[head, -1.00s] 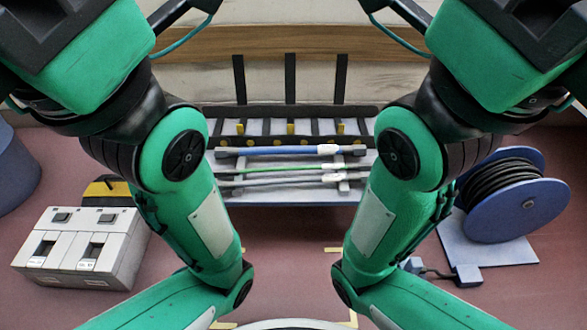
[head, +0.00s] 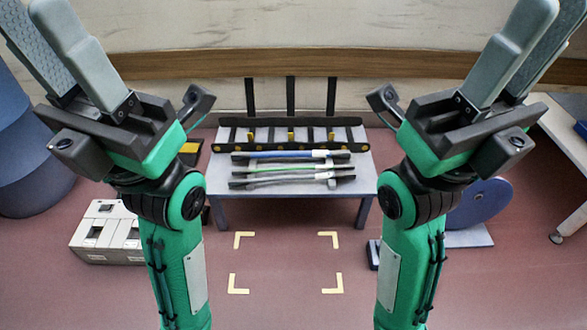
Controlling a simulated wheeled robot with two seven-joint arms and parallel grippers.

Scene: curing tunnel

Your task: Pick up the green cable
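The green cable (head: 275,168) lies crosswise on a low grey-blue table (head: 225,180) in the middle of the head view. It lies between a blue cable (head: 285,155) behind it and a grey cable (head: 280,181) in front, with white tags near its right part. My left gripper (head: 28,12) is raised at the upper left, its fingers spread apart with nothing seen between them. My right gripper (head: 556,15) is raised at the upper right, also with fingers apart; its fingertips are partly cut off by the frame edge. Both are well away from the cables.
A black rack (head: 290,121) with yellow pegs stands behind the cables. A grey switch box (head: 98,236) is on the floor at left, a blue reel (head: 487,203) at right, partly hidden by my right arm. Yellow corner marks (head: 243,240) outline clear floor in front of the table.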

